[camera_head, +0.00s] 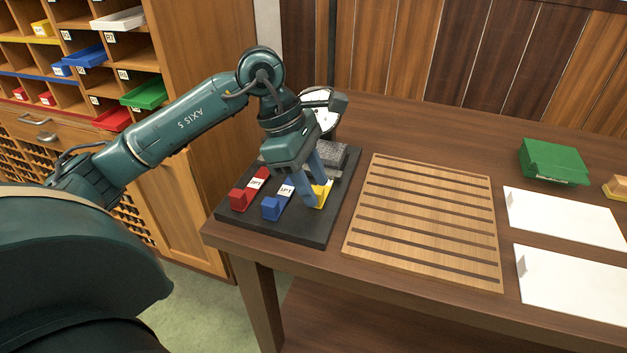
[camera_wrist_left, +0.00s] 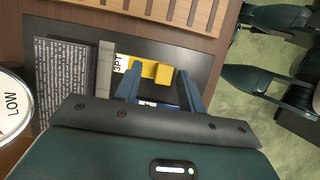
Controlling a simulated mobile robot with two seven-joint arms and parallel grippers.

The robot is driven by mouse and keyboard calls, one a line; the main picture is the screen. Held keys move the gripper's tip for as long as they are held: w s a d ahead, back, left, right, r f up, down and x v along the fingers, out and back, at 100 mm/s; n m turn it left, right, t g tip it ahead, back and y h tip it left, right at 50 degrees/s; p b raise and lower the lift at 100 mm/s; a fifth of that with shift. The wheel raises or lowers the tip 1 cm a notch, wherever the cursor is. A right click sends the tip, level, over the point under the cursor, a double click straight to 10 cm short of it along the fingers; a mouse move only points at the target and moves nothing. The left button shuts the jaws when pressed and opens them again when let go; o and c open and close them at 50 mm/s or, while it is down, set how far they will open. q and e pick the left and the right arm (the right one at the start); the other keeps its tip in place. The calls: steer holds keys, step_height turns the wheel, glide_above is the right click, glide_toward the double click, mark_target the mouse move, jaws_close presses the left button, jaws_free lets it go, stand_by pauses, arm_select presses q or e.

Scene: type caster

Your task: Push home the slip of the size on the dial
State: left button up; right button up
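A black base (camera_head: 231,220) on the table bears a red slip (camera_head: 250,188), a blue slip (camera_head: 281,198) and a yellow slip (camera_head: 323,193). Each has a raised block at its near end. White labels show; the yellow slip's seems to read "3PT" in the left wrist view (camera_wrist_left: 137,67). My left gripper (camera_head: 307,191) points down over the base by the yellow and blue slips; its fingers are apart with nothing clearly held. Contact cannot be told. A white dial (camera_head: 321,98) stands behind, partly hidden by my wrist; only "LOW" shows (camera_wrist_left: 11,103), no pointer. My right gripper is not in view.
A dark, text-covered block (camera_wrist_left: 62,78) sits at the base's rear beside a grey bar (camera_wrist_left: 105,68). A slatted wooden board (camera_head: 420,218) lies right of the base. Further right are white sheets (camera_head: 565,217) and a green box (camera_head: 553,160). A pigeonhole cabinet (camera_head: 85,60) stands left.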

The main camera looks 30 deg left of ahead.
arm_select(q)
steer(key=p+v, duration=0.1)
steer(key=v, duration=1.1)
steer(key=shift+a+r, duration=0.2)
steer(key=shift+r, duration=0.05)
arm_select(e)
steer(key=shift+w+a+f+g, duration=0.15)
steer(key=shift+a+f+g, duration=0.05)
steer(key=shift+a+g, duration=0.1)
arm_select(q)
steer(key=shift+s, duration=0.15)
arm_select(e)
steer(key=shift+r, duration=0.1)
